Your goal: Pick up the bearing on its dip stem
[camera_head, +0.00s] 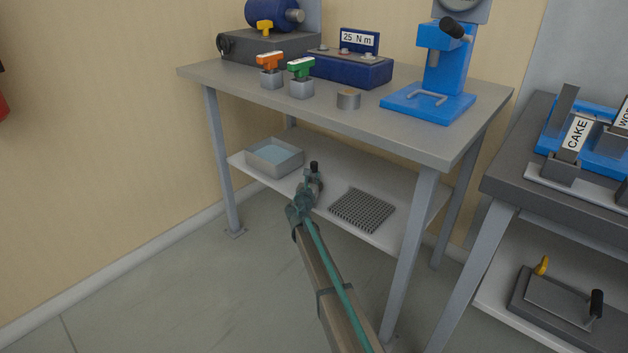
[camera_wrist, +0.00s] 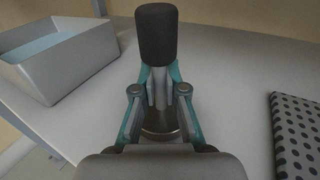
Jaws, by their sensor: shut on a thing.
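The dip stem shows its black handle (camera_wrist: 157,35) upright in the wrist view; its top also shows in the head view (camera_head: 314,166). A round silvery part (camera_wrist: 160,122), which looks like the bearing, is partly visible low between my fingers. My gripper (camera_wrist: 160,88) is shut on the stem below the black handle. In the head view my gripper (camera_head: 313,184) is at the front edge of the white lower shelf (camera_head: 325,185). I cannot tell whether the bearing touches the shelf.
A grey tray of bluish liquid (camera_head: 274,157) stands left on the lower shelf. A perforated grey mat (camera_head: 362,210) lies to the right. The grey tabletop (camera_head: 220,76) is above, with a blue press (camera_head: 445,65) on it. The table's front leg (camera_head: 410,250) stands right of my arm.

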